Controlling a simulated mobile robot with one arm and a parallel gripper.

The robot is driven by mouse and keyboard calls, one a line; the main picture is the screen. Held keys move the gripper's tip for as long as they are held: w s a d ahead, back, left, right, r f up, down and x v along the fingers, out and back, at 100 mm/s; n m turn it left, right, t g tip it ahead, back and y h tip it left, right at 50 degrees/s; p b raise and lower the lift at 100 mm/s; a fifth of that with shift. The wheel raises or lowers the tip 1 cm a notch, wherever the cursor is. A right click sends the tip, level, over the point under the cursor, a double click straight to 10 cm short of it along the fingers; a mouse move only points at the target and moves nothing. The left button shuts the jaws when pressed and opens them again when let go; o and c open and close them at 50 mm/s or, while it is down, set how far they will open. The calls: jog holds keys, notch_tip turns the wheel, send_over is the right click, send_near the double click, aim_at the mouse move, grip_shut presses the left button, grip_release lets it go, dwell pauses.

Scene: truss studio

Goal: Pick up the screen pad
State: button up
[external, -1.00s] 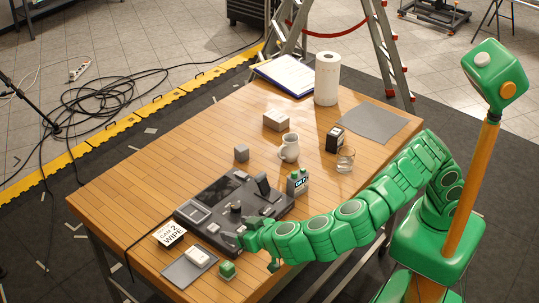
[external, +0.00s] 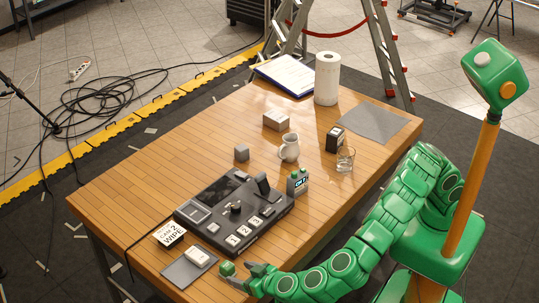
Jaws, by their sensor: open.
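A small white pad-like block (external: 199,257) lies on a dark grey mat (external: 178,274) at the table's near left corner; I cannot tell for certain if it is the screen pad. My gripper (external: 241,275) is open, low at the table's near edge, close to the right of the green block. I cannot tell if it touches the block. Nothing shows held in it.
A black console (external: 262,212) with numbered keys and a lever stands behind. Around it are a "WIPE" card (external: 171,235), a green-topped device (external: 297,184), a grey cube (external: 241,153), a mug (external: 289,148) and a glass (external: 345,160).

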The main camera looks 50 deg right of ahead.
aim_at(231, 269)
jog(key=shift+w+f, duration=0.3)
jog(key=shift+f, duration=0.2)
jog(key=shift+d+x, duration=0.2)
jog(key=shift+x, duration=1.55)
jog(key=shift+d+x, duration=0.15)
jog(key=shift+x, duration=1.65)
jog(key=shift+r, duration=0.2)
jog(key=c, duration=1)
jog(key=shift+c, duration=0.2)
jog(key=shift+r, duration=0.1)
notch_tip(231, 269, up, 28)
